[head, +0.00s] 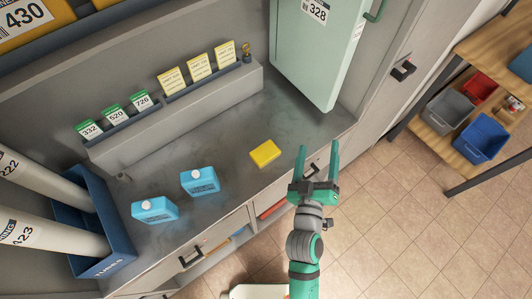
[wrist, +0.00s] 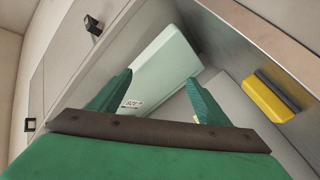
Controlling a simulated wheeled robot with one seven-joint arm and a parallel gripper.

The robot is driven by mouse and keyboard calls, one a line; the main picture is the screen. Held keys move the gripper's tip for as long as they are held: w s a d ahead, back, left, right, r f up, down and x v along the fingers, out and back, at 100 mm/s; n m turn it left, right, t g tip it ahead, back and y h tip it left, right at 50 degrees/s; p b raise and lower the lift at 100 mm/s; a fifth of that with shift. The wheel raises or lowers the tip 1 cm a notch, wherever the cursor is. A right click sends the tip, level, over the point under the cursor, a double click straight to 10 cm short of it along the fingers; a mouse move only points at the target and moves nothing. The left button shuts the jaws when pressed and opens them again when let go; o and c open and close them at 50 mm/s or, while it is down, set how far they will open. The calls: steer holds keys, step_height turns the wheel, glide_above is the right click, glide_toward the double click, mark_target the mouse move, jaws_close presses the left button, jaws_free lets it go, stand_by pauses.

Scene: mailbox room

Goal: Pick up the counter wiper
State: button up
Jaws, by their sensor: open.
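The counter wiper (head: 265,153), a small yellow block, lies on the grey counter near its front edge in the head view. In the wrist view the yellow wiper (wrist: 264,99) shows at the right, with a dark strip along one side. My gripper (head: 319,150) is open and empty, to the right of the wiper and apart from it, by the counter's front edge. In the wrist view my gripper (wrist: 160,82) has its green fingers spread, with the wiper outside them to the right.
Two blue bottles (head: 200,181) stand left of the wiper. A raised ledge (head: 180,115) with several cards runs behind. A blue bin (head: 92,225) with tubes stands at the left. A wooden shelf (head: 485,48) is at right.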

steer(key=w+d+r+m+g+h, duration=0.4)
steer(key=w+d+r+m+h, duration=0.55)
steer(key=d+r, duration=0.5)
steer(key=m+g+y, duration=0.6)
steer(key=g+y, duration=0.7)
steer(key=g, duration=0.1)
glide_above(265, 152)
steer(key=f, duration=1.7)
steer(key=shift+w+a+f, duration=0.1)
steer(key=shift+w+f, duration=0.1)
steer(key=shift+w, duration=0.2)
steer(key=shift+s+f, duration=0.2)
steer(key=shift+f, duration=1.15)
steer(key=shift+s+f, duration=0.2)
steer(key=shift+f, duration=1.15)
steer(key=c, duration=1.2)
